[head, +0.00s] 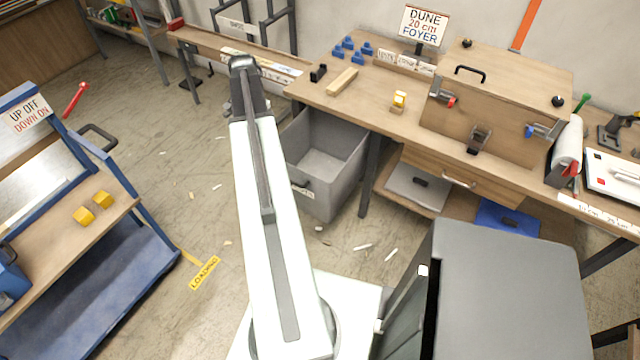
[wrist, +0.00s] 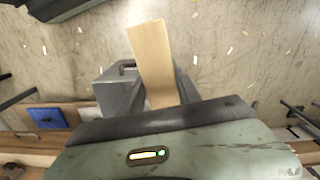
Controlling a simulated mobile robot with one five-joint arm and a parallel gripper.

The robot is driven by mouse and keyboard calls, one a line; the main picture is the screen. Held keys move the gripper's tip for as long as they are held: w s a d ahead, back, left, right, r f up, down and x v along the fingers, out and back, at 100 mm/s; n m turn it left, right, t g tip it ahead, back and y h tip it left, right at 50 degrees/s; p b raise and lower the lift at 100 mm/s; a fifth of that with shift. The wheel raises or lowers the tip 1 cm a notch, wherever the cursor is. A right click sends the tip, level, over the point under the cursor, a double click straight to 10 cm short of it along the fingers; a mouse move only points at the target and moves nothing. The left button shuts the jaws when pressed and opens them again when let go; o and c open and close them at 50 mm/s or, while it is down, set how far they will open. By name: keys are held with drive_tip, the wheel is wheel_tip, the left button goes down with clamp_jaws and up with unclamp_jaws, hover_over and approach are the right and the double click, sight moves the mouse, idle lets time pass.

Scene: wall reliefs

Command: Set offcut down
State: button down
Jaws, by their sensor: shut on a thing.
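The offcut (wrist: 152,55) is a pale, flat wooden piece. In the wrist view it sticks out from my gripper (wrist: 160,98), which is shut on its near end. Floor shows behind the offcut's far end. In the head view my gripper (head: 244,66) is at the top end of my raised white arm, left of the workbench. The fingertips are hard to make out there, and I cannot clearly tell the offcut from the pale strips behind it. A grey open bin (head: 347,172) stands below the bench edge; its handled side (wrist: 112,80) appears behind the offcut in the wrist view.
A blue cart (head: 85,260) with yellow blocks stands left. Between them is open floor with scattered chips.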

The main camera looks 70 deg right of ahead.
drive_tip(key=s+d+f+m+b, duration=0.2)
drive_tip(key=d+f+b, duration=1.5)
drive_tip(key=d+f, duration=0.15)
drive_tip(key=s+f+b, duration=0.1)
drive_tip(key=f+b, duration=1.4)
drive_tip(key=s+d+f+b, duration=0.1)
drive_tip(key=f+b, duration=0.6)
drive_tip(key=f, duration=0.1)
drive_tip(key=shift+s, duration=0.35)
drive_tip(key=c, duration=0.8)
unclamp_jaws()
drive_tip(key=shift+c, duration=0.2)
drive_tip(key=shift+s, duration=0.1)
wheel_tip(320, 180, up, 13)
drive_tip(key=p, duration=1.3)
